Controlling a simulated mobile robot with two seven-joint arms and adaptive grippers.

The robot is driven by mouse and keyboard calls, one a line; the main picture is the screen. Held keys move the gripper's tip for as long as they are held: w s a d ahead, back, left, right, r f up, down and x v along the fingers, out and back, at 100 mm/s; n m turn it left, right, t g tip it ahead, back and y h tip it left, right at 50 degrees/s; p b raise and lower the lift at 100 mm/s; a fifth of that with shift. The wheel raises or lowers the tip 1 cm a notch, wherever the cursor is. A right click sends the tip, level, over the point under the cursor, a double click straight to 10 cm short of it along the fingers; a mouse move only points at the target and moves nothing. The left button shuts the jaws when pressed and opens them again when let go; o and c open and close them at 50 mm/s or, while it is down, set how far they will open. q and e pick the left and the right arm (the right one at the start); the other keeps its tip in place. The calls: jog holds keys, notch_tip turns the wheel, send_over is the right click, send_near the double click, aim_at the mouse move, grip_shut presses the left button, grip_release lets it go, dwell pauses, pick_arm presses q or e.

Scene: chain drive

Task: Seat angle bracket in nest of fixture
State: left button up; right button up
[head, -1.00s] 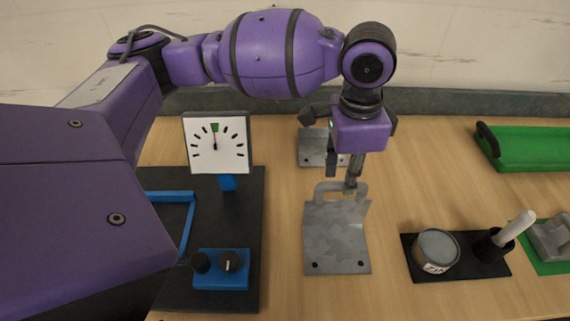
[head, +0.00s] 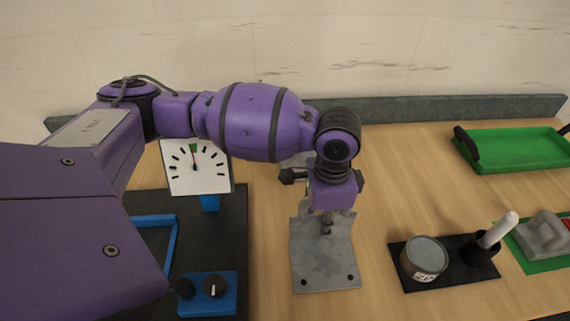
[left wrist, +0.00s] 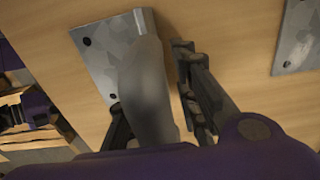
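A grey metal piece, which looks like the angle bracket (head: 325,265), lies on the table in the head view, its flat plate with two holes facing up. In the left wrist view the plate (left wrist: 102,58) also shows, and a blurred grey upright part (left wrist: 150,90) rises close to the camera. My left gripper (head: 326,222) is over the plate's far end. Its fingers (left wrist: 155,112) stand apart on both sides of the upright part; a gap seems to show beside the right finger. I cannot tell for sure which thing is the fixture. My right gripper is not in view.
A black board with a white dial (head: 196,168), blue frame (head: 172,235) and blue knob box (head: 208,295) stands left. A second metal plate (left wrist: 297,40) lies nearby. Right are a tin (head: 424,258), a white-handled tool (head: 498,230), a grey block (head: 543,235) and a green tray (head: 515,150).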

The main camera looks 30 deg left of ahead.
pick_arm(q)
jog(key=shift+r, duration=0.1)
grip_shut()
jog(key=shift+w+d+r, duration=0.1)
jog(key=shift+w+r, duration=0.05)
jog(key=shift+r, duration=0.05)
